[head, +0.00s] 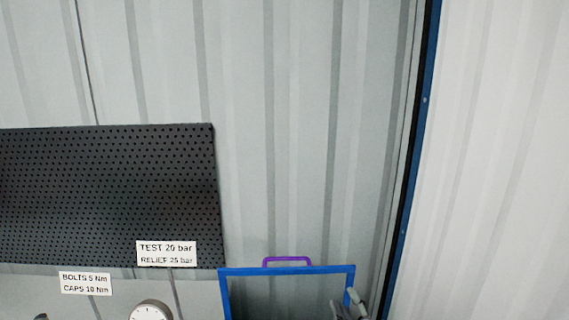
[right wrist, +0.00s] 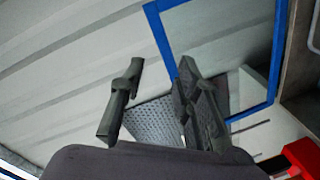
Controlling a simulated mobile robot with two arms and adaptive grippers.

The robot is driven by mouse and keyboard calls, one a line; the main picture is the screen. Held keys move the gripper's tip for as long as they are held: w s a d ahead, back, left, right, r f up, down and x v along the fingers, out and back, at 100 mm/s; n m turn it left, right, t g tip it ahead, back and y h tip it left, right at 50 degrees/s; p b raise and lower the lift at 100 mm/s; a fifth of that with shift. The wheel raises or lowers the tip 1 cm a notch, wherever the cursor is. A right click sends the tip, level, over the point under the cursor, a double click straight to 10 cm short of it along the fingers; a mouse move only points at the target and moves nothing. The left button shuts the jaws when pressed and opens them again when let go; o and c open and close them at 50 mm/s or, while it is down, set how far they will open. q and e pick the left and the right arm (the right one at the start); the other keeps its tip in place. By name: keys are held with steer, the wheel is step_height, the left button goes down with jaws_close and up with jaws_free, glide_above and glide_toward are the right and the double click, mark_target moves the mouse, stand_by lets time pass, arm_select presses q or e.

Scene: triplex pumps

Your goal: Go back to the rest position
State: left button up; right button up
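My right gripper (head: 350,304) shows at the bottom edge of the head view, in front of the right side of a blue frame. My left gripper is not recognisable in either view.
The blue frame (head: 285,270) has a purple handle (head: 287,260) behind its top bar; the frame also shows in the right wrist view (right wrist: 163,42). A black pegboard (head: 105,195) with white labels (head: 166,253) hangs on the ribbed wall. A round gauge (head: 150,313) is cut off below. A red object (right wrist: 303,157) is at lower right.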

steer(key=s+d+f+m+g+h, duration=0.1)
steer(key=s+d+f+m+g, duration=0.2)
steer(key=s+f, duration=0.35)
steer(key=s+d+f+m+g+h, duration=0.1)
steer(key=s+d+f+m+g, duration=0.1)
steer(key=s+f+m+g, duration=0.35)
steer(key=s+d+f+m+g, duration=0.1)
steer(key=s+f+g, duration=0.1)
steer(key=s, duration=0.8)
steer(key=s+d+f+m+g, duration=0.1)
steer(key=s+f+g, duration=0.15)
steer(key=s, duration=0.65)
step_height(320, 180, down, 34)
steer(key=s+g+b, duration=0.1)
steer(key=s+b, duration=0.2)
steer(key=b, duration=0.3)
steer(key=s+d+f+g+b, duration=0.1)
steer(key=s+f+b, duration=0.3)
steer(key=s+f, duration=1.2)
step_height(320, 180, down, 4)
steer(key=shift+d+r+n+g+y+b, duration=0.25)
steer(key=shift+d+n+g+y+b, duration=0.1)
steer(key=shift+d, duration=0.45)
